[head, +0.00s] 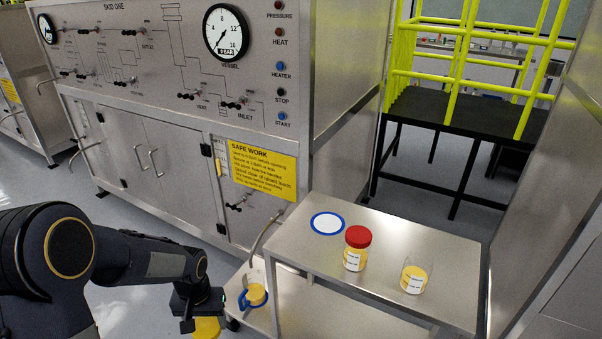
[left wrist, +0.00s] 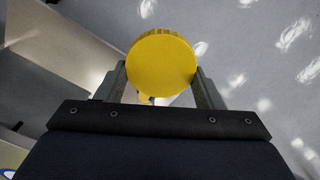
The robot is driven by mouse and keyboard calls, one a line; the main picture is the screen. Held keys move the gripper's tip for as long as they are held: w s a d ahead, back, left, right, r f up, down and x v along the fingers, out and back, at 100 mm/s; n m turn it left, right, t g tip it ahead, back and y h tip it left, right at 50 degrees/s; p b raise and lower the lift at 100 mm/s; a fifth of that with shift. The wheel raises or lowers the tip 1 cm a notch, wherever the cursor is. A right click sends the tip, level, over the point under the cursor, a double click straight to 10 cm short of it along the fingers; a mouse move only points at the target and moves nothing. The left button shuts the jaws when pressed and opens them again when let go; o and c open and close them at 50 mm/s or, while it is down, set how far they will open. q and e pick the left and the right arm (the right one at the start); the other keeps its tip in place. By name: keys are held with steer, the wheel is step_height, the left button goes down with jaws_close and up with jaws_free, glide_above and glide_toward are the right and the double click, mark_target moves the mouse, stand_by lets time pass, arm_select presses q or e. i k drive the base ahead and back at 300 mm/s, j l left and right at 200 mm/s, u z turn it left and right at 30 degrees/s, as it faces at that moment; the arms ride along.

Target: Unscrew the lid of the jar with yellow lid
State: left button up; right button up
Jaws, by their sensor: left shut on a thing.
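My left gripper (head: 197,300) is shut on a round yellow lid (head: 206,328), held at the bottom of the head view, left of the metal cart. In the left wrist view the yellow lid (left wrist: 161,64) sits between the two fingers, with grey floor behind it. A clear jar (head: 414,278) with yellow contents and a white label stands upright on the cart top. Its top shows no lid, and it is well apart from the gripper. My right gripper is not in view.
The steel cart (head: 450,295) also bears a jar with a red lid (head: 357,248) and a white disc with a blue rim (head: 328,224). A yellow and blue item (head: 253,296) is on the lower shelf. A steel control cabinet (head: 180,130) stands behind.

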mark_target(418, 267)
steer(key=i+j, duration=0.15)
steer(key=j, duration=0.2)
steer(key=i+j, duration=0.15)
steer(key=j, duration=0.25)
steer(key=i+j, duration=0.15)
steer(key=j, duration=0.2)
steer(key=i+j+z, duration=0.1)
steer(key=j, duration=0.25)
steer(key=i+z, duration=0.15)
steer(key=z, duration=1.8)
steer(key=k, duration=0.05)
